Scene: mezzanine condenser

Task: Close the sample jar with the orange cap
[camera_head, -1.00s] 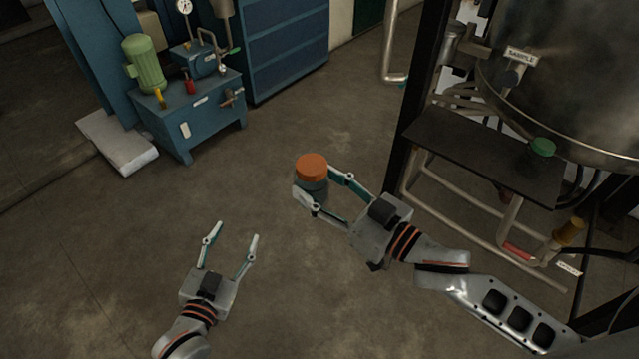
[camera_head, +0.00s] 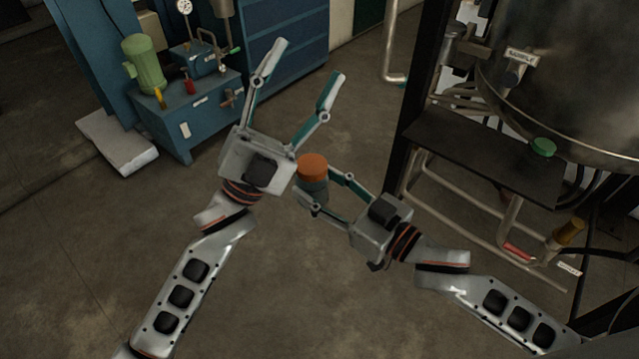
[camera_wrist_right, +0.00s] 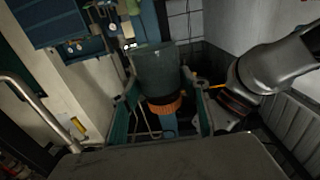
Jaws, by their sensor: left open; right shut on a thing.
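The sample jar (camera_head: 314,192) is grey and stands about upright between the fingers of my right gripper (camera_head: 316,184), which is shut on it and holds it above the floor. The orange cap (camera_head: 312,166) sits on top of the jar; I cannot tell whether it is tightened. In the right wrist view the jar (camera_wrist_right: 158,72) hangs between the fingers with the orange cap (camera_wrist_right: 165,104) at its lower end in the picture. My left gripper (camera_head: 306,62) is open and empty. Its palm is just left of the cap in the head view, with its fingers pointing up and right, past the jar.
A dark shelf (camera_head: 470,160) with a green round knob or cap (camera_head: 543,147) is at right, beside a large metal vessel (camera_head: 570,85) and pipes. A blue pump stand (camera_head: 185,130) with a green motor (camera_head: 143,62) is at upper left. The floor between is open.

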